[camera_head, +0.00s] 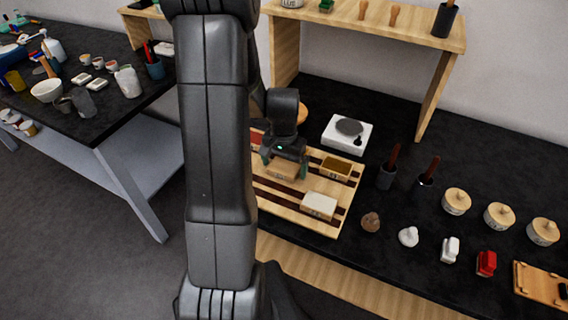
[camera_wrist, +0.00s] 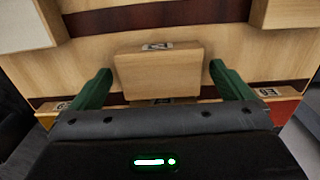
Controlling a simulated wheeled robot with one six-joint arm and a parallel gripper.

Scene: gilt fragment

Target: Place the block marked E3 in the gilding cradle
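My gripper (camera_head: 284,167) is low over a slatted wooden board (camera_head: 292,216). Its green fingers are spread on either side of a plain wooden block (camera_wrist: 158,75) in the wrist view, with gaps on both sides. The block also shows under the gripper in the head view (camera_head: 281,172). It bears a small dark-and-white label (camera_wrist: 157,46) that is too small to read, so I cannot tell whether it is E3. A wooden tray with a dark fitting (camera_head: 541,286) lies at the far right; I cannot tell whether it is the gilding cradle.
A white-topped block (camera_head: 319,205) and a gold-brown one (camera_head: 335,167) sit on the board. A white scale-like device (camera_head: 347,134) stands behind it. Dark brush pots (camera_head: 387,177), lidded jars (camera_head: 456,201), stamps and a red item (camera_head: 486,263) fill the right side.

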